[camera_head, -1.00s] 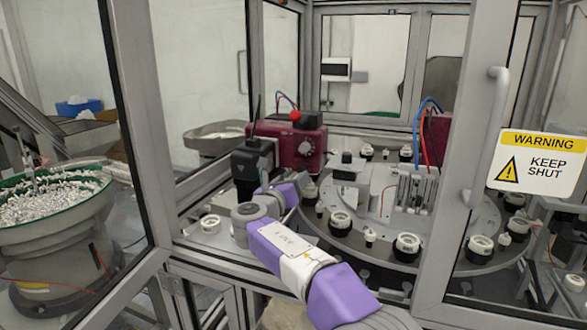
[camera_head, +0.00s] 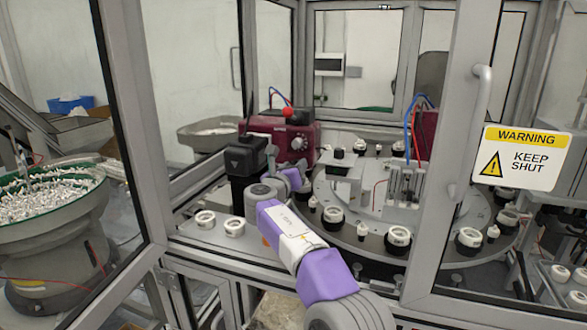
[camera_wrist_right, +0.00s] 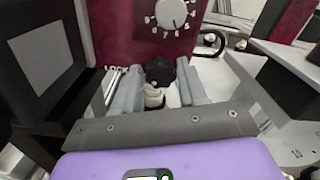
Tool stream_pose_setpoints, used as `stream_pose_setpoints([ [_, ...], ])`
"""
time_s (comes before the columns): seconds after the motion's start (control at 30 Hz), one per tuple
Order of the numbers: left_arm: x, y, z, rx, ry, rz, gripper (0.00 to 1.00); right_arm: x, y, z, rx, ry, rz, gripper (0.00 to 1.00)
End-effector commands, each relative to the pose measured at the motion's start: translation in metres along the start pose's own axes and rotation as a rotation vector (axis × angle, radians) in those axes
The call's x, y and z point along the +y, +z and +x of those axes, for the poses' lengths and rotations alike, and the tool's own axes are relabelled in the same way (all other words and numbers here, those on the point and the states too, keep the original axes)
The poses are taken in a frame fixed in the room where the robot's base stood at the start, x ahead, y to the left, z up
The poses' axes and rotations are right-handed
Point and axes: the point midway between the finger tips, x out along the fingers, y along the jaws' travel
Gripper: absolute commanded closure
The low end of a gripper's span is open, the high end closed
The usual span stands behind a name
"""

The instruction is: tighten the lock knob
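The lock knob (camera_wrist_right: 160,72) is a dark, round knob low on the dark red machine's front, near a "LOCK" label in the right wrist view. My right gripper (camera_wrist_right: 161,80) has its two light grey fingers apart, one on each side of the knob; whether they touch it I cannot tell. In the head view my right arm reaches into the cell, and its gripper (camera_head: 291,178) is close in front of the red machine (camera_head: 270,132). The knob is hidden there. My left gripper is not in view.
A numbered white dial (camera_wrist_right: 172,12) is above the knob. A black box (camera_head: 246,158) stands left of the gripper. A rotary table (camera_head: 368,226) with several white and black caps is to the right. White rings (camera_head: 205,219) lie at left; door frames border the opening.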

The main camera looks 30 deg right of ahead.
Motion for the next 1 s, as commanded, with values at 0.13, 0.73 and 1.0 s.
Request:
stream_pose_setpoints([
  [0.13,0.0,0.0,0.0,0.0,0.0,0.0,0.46,-0.0001,0.0001,-0.0002,0.0,0.0,0.0,0.82],
  [0.73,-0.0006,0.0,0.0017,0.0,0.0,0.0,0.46,-0.0005,0.0,-0.0003,-0.001,0.0,0.161,0.93],
  [1.0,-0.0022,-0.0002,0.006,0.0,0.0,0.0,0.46,-0.0014,-0.0005,-0.0004,-0.001,-0.001,0.404,0.93],
])
